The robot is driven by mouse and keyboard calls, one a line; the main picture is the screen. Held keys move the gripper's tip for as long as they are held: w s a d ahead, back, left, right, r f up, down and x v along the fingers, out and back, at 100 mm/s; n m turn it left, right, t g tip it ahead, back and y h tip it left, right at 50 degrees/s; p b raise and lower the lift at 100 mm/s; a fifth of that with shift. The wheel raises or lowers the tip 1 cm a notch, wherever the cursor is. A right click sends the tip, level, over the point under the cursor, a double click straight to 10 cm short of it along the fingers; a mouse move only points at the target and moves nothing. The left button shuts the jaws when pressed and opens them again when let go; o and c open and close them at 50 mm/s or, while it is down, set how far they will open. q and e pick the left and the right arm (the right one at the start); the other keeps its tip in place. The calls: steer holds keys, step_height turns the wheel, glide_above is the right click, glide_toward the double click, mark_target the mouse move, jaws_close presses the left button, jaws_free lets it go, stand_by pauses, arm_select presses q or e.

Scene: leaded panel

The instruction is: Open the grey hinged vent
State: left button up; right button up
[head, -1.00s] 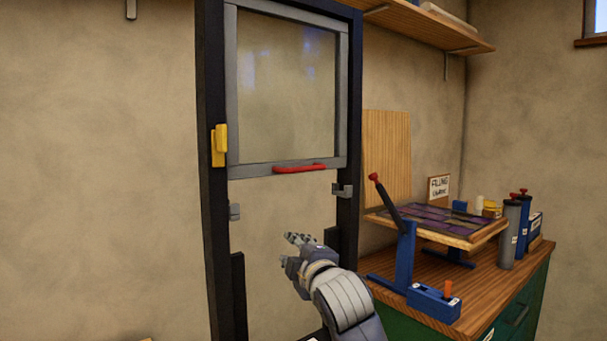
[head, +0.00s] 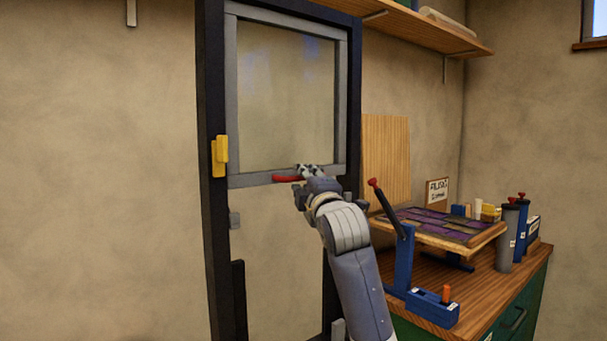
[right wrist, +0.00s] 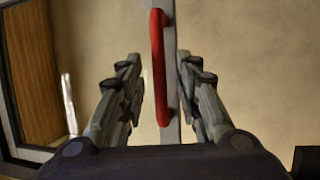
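The grey hinged vent (head: 341,100) is a grey-framed pane in the upper part of a dark upright frame. It looks closed. A red bar handle (head: 288,178) runs along its bottom rail, its right part hidden by my right gripper (head: 306,172). In the right wrist view, the handle (right wrist: 157,55) and grey rail pass between the two fingers of my right gripper (right wrist: 158,70). The fingers are apart, with a gap on each side. My left gripper is not in view.
A yellow latch (head: 220,155) sits on the dark frame's left post (head: 206,100). To the right, a wooden-topped bench (head: 480,300) carries a blue lever tool (head: 404,262) and a raised leaded panel (head: 445,225).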

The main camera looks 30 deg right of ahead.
steer(key=shift+x, duration=0.85)
jaws_close()
